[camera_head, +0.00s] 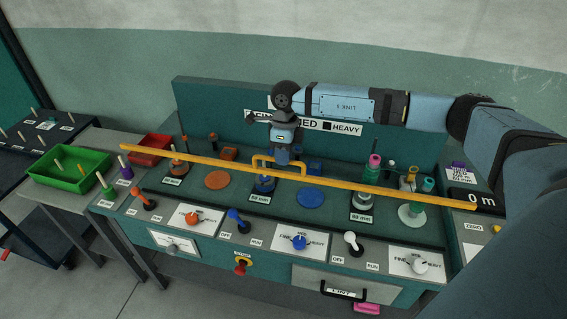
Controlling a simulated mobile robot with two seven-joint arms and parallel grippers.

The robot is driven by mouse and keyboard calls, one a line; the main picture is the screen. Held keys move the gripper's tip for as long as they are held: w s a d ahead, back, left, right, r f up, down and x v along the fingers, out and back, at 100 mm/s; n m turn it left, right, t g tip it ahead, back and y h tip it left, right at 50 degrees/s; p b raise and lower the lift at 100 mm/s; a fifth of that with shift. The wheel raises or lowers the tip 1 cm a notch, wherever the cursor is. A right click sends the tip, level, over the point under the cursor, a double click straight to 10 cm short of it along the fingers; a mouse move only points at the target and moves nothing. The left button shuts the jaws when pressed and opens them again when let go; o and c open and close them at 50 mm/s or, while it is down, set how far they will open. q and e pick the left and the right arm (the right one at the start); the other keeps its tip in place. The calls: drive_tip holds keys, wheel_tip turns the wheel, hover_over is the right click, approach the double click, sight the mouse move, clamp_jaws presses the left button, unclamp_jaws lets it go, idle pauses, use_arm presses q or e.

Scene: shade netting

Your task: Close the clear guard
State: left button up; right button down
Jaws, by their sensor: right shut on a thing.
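The clear guard shows mainly as a long yellow bar (350,184) across the console, with a raised yellow handle (256,163) near its middle. Its transparent sheet is hard to make out, so I cannot tell its exact tilt. The bar passes in front of the back board and over the row of discs and posts. My right gripper (282,158) comes down from above and is shut on the yellow handle; the fingertips are partly hidden. My left gripper is not in view.
The green console (268,260) carries orange, blue and white knobs and levers along its front. A green tray (68,171) and a red tray (150,143) stand at the left. A yellow-and-red button (242,264) sits on the front face. My right arm spans the upper right.

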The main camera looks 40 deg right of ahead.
drive_tip(key=shift+w+d+r, duration=0.1)
drive_tip(key=shift+w+r, duration=0.05)
drive_tip(key=shift+r, duration=0.2)
drive_tip(key=shift+r, duration=0.1)
drive_tip(key=c, duration=1.4)
unclamp_jaws()
drive_tip(key=shift+o, duration=1.4)
wheel_tip(320, 180, up, 14)
drive_tip(key=w+d+b, duration=0.1)
drive_tip(key=d+b, duration=0.1)
drive_tip(key=shift+w+f, duration=0.2)
